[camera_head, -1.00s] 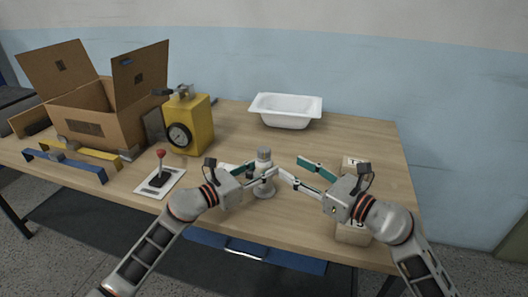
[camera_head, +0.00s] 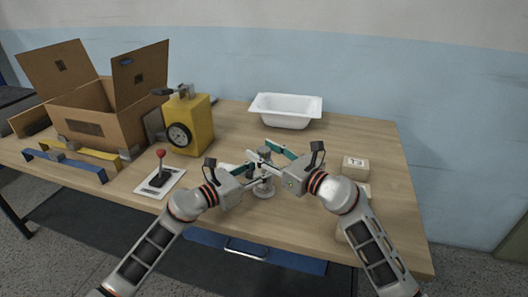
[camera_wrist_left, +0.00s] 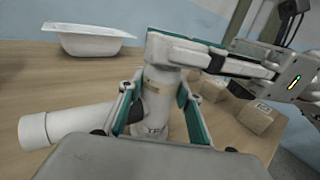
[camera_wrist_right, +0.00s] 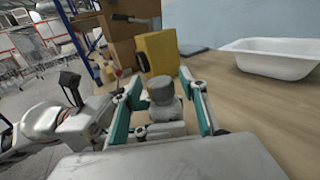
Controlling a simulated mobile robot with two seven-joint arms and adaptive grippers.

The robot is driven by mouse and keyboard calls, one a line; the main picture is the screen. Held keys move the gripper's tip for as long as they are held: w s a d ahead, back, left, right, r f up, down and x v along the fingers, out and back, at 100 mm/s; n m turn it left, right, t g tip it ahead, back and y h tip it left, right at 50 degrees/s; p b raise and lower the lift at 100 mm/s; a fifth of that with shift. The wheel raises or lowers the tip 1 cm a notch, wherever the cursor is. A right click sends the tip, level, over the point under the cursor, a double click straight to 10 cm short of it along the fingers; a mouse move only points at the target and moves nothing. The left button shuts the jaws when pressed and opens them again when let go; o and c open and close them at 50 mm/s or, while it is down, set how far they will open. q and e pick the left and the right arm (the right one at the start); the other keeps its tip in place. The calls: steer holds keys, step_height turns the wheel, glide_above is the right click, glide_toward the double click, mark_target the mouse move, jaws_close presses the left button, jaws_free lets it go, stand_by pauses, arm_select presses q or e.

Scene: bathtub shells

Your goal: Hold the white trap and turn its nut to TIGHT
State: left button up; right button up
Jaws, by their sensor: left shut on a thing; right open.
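The white trap (camera_head: 263,188) stands upright on the table near its front edge; its side pipe (camera_wrist_left: 75,122) points left in the left wrist view. My left gripper (camera_wrist_left: 150,112) is shut on the trap's body, low down, with a finger on each side. My right gripper (camera_wrist_right: 165,95) is open, with its fingers on either side of the trap's upper part and its grey nut (camera_wrist_right: 160,90). The right fingers appear apart from the nut. In the head view, my right gripper (camera_head: 266,158) covers most of the trap's top. I cannot read the TIGHT mark.
A white tub (camera_head: 286,111) stands at the back. A yellow gauge box (camera_head: 194,125), a red-knobbed lever (camera_head: 160,170) and an open cardboard box (camera_head: 90,118) are on the left. Small boxes, one marked T3 (camera_head: 355,168), are on the right. The table's middle right is clear.

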steer(key=shift+c, duration=0.2)
steer(key=c, duration=1.1)
